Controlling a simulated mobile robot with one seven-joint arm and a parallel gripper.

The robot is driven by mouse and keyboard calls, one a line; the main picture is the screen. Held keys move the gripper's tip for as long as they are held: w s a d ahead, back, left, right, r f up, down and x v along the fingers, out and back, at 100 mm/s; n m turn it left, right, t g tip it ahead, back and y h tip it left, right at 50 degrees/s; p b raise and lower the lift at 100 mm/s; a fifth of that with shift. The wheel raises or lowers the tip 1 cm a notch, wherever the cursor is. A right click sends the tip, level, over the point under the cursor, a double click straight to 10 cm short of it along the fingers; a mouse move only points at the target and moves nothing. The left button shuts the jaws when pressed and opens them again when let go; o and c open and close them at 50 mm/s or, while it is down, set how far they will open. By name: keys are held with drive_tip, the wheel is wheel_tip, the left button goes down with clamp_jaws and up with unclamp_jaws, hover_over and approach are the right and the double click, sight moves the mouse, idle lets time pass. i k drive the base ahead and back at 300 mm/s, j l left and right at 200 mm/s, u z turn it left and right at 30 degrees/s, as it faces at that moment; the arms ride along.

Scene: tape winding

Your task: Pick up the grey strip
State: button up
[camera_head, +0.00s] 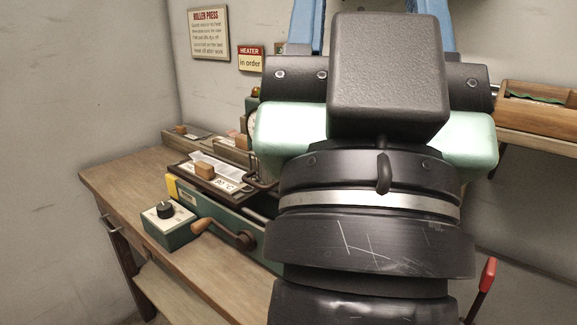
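My gripper (376,6) fills the middle and right of the view, seen from behind. Its two blue fingers stand wide apart and run out of the top edge, so their tips are not seen. Bare wall shows between them above the dark block on my wrist. A pale grey-white strip (208,160) lies at the left on the roller press (222,222), partly behind a small wooden block. I cannot tell for sure that it is the grey strip. My gripper is apart from it, to the right. My arm hides much of the press.
The wooden bench (120,185) has free room at its left end. A control box (168,222) with a black knob and a wooden-handled crank (222,233) stick out in front. A wooden tray (540,118) with something green stands at the right. A red-handled lever (487,275) rises low right.

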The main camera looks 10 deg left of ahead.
sight(226, 178)
drive_tip(key=i+j+z, duration=0.15)
drive_tip(key=j, duration=0.2)
drive_tip(key=i+j+z, duration=0.15)
drive_tip(key=j, duration=0.2)
drive_tip(key=i+j+z, duration=0.15)
drive_tip(key=j, duration=0.2)
drive_tip(key=j+z, duration=0.15)
drive_tip(key=j, duration=0.2)
